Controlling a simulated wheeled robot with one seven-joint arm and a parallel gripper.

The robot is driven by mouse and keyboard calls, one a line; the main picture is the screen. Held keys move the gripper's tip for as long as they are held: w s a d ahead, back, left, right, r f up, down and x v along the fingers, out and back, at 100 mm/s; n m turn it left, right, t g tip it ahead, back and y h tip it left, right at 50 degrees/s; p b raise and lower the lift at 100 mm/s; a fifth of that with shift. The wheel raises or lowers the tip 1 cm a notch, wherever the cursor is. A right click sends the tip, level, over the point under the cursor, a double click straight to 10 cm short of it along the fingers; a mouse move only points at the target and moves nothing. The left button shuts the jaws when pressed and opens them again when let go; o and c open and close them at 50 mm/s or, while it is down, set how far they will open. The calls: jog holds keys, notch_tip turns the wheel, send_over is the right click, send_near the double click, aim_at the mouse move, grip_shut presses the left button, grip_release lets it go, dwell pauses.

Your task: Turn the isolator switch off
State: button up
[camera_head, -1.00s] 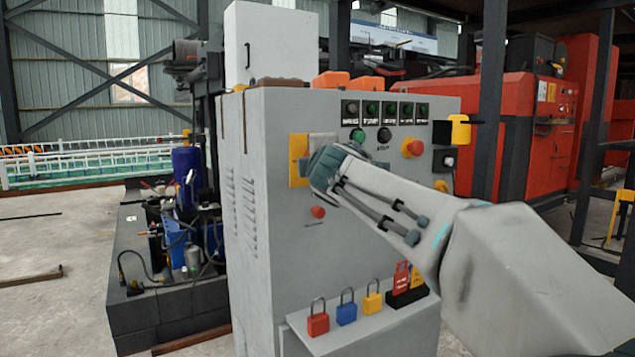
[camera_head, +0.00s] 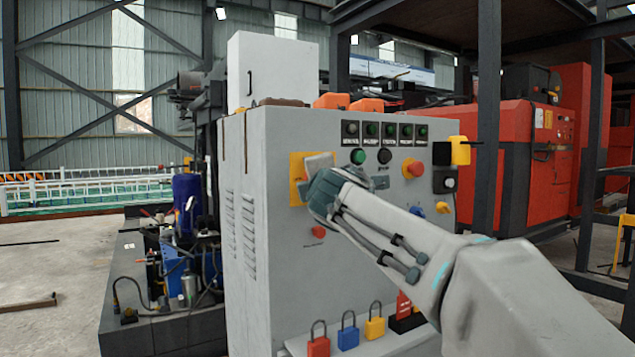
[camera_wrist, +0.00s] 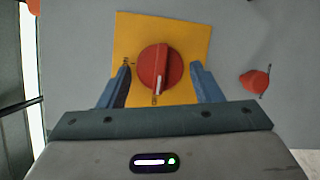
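The isolator switch is a red rotary knob (camera_wrist: 160,68) on a yellow plate (camera_wrist: 190,30), seen in the wrist view. The knob's grip bar lies nearly in line with the fingers, with its white-marked end toward my gripper. My gripper (camera_wrist: 162,85) is open, with one blue finger on each side of the knob and visible space between each finger and it. In the head view my gripper (camera_head: 322,190) is at the yellow plate (camera_head: 297,178) on the grey cabinet (camera_head: 290,270). The knob is hidden there behind my gripper.
Indicator lamps, a red emergency button (camera_head: 416,168) and a yellow box (camera_head: 459,150) are to the right. Red (camera_head: 318,343), blue (camera_head: 348,333) and yellow (camera_head: 375,323) padlocks stand on the shelf below.

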jog(key=shift+o, duration=0.2)
jog(key=v, duration=1.4)
jog(key=shift+p, duration=0.35)
jog(key=shift+w+a, duration=0.1)
